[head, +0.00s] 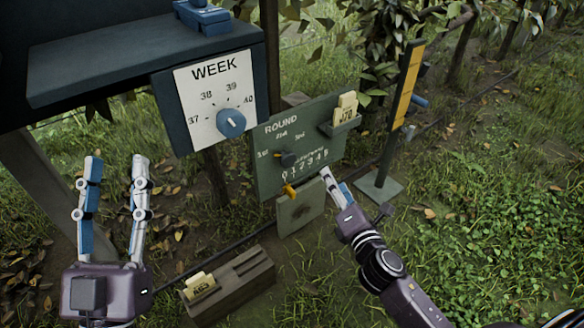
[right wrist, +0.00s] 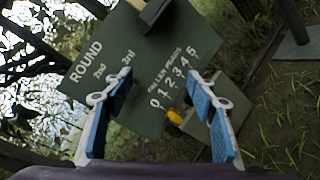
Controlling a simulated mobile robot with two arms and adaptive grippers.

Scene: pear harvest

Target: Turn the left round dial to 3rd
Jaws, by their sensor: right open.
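The green ROUND board (head: 266,180) shows in the head view with labels 1st, 2nd and 3rd around a dark dial (head: 288,159). The dial's small nub seems to point left, towards 1st. In the right wrist view the board (right wrist: 140,60) fills the middle; 2nd and 3rd are readable, and the dial cannot be made out, perhaps behind a finger. My right gripper (head: 331,181) is just right of the board's lower edge, apart from the dial. Its fingers (right wrist: 160,88) are open and empty. My left gripper (head: 114,163) is open and empty, well left of the board.
A WEEK panel (head: 190,92) with a blue dial (head: 231,122) is left of the board. An orange pointer (head: 289,190) sits below the pear scale. A card holder (head: 345,123), a wooden block (head: 240,280) and a yellow post sign (head: 406,85) stand nearby.

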